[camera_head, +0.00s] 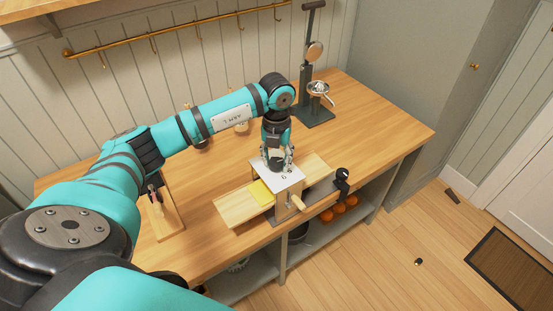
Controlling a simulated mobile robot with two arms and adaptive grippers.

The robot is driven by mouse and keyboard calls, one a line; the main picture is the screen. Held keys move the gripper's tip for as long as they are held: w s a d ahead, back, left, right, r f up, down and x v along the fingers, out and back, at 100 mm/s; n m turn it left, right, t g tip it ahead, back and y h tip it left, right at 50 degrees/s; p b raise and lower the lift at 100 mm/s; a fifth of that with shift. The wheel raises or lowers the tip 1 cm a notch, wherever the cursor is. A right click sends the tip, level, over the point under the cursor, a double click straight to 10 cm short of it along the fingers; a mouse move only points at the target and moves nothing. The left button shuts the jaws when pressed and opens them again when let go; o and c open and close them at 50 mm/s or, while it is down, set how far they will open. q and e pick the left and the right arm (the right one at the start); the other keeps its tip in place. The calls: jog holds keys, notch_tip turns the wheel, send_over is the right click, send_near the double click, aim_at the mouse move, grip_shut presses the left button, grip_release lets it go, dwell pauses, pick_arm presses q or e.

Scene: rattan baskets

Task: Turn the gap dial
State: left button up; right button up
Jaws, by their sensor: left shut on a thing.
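A slicer-like device stands near the front edge of the table, with a wooden board (238,208) and a white top plate (268,177) bearing small dark marks. My left gripper (279,164) points down onto this plate from above. It is shut on a small part there, apparently the gap dial, which the fingers and wrist mostly hide. I cannot read the dial's setting. A yellow block (261,194) lies on the board left of the plate. A wooden knob (298,203) sticks out at the front. My right gripper is not in view.
A dark stand with a citrus press (318,110) rises at the back right of the table. A small wooden board (163,217) with a dark-handled tool is at the left. Orange fruits (340,209) sit on the shelf below. The table's right part is clear.

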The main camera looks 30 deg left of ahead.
aim_at(277, 161)
pick_arm(q)
jog(key=shift+w+r, duration=0.1)
dwell(0.3)
jog(key=o, duration=1.2)
notch_tip(277, 161, up, 12)
